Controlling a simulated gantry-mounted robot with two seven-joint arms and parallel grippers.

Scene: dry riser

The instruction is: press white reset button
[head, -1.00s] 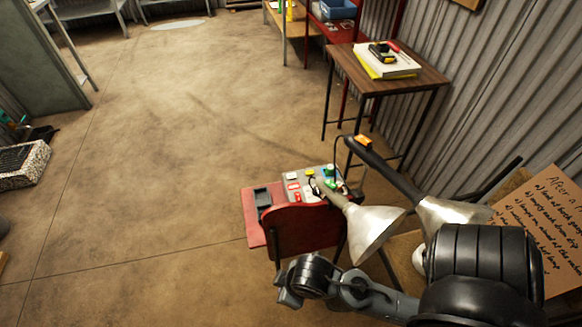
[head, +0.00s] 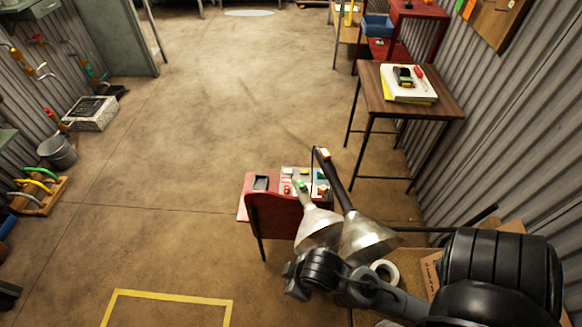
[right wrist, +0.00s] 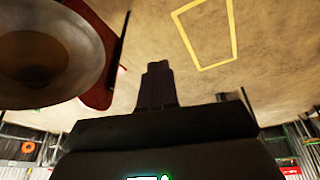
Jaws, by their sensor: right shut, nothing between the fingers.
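The red stand (head: 275,215) in the head view carries a small control panel (head: 300,189) with several coloured parts. A small white button-like patch (head: 288,171) shows at the panel's back left; its label is too small to read. My right gripper (head: 294,283) is in front of the stand, below the lamp shades in the picture and apart from the panel. In the right wrist view its fingers (right wrist: 157,75) are together and empty. The panel's buttons do not show in that view. My left gripper is not in view.
Two metal lamp shades (head: 318,227) (head: 365,238) hang between my right arm and the panel. One shade (right wrist: 45,55) looms close in the right wrist view. A wooden table (head: 405,105) stands behind right. Open floor (head: 170,190) lies left, with a yellow outline (head: 170,296) in front.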

